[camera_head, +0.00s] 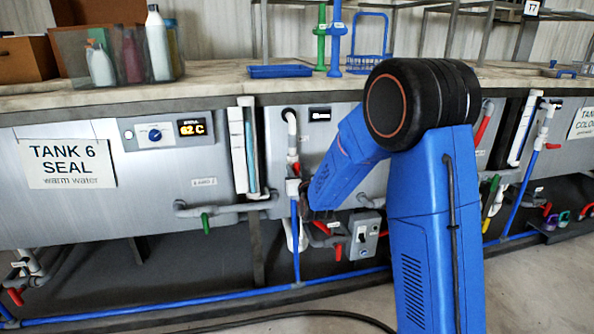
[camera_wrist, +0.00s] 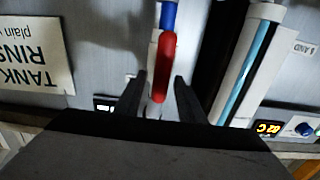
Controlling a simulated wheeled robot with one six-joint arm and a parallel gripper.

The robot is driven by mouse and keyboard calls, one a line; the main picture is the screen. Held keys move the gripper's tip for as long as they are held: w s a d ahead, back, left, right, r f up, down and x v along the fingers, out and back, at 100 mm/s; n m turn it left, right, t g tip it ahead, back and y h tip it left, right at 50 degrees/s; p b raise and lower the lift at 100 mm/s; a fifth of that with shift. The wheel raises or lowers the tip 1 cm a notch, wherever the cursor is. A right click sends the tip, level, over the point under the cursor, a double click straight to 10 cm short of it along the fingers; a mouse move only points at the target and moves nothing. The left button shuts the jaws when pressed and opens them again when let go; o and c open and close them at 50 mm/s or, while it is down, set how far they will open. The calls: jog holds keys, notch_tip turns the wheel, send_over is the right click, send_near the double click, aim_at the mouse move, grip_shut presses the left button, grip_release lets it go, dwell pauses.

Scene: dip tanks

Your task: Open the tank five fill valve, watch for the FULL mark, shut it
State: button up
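In the wrist view a red lever handle (camera_wrist: 163,68) on a white and blue pipe runs between the two fingers of my gripper (camera_wrist: 160,98). The fingers stand apart, with a gap visible on the handle's left; contact on the right is unclear. A partly cut-off sign (camera_wrist: 38,55) reading TANK, RINS, plain shows beside it. In the head view the white upright fill pipe (camera_head: 291,130) stands on the tank front left of my arm, which hides that tank's sign and most of my gripper. A sight tube (camera_head: 251,150) with light blue inside stands left of the pipe; no FULL mark is legible.
The tank 6 sign (camera_head: 67,163) and its 62 C display (camera_head: 192,128) are at left. A green-handled drain (camera_head: 205,223), a grey switch box (camera_head: 364,236) and a low blue pipe (camera_head: 250,294) are nearby. Another sight tube (camera_head: 522,130) is at right. Bottles (camera_head: 158,43) stand on the counter.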

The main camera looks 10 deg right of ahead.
grip_shut()
jog(key=shift+m, duration=0.3)
jog(key=m, duration=0.2)
jog(key=d+m, duration=0.1)
jog(key=m, duration=0.1)
jog(key=shift+f, duration=0.1)
jog(key=shift+d+f+m, duration=0.25)
jog(key=shift+f+m, duration=0.15)
jog(key=shift+m, duration=1.8)
jog(key=shift+d+f+m, duration=0.25)
jog(key=shift+f+m, duration=0.1)
jog(key=shift+m, duration=1.85)
jog(key=shift+d+f+m, duration=0.25)
jog(key=shift+f+m, duration=0.15)
jog(key=shift+m, duration=1.8)
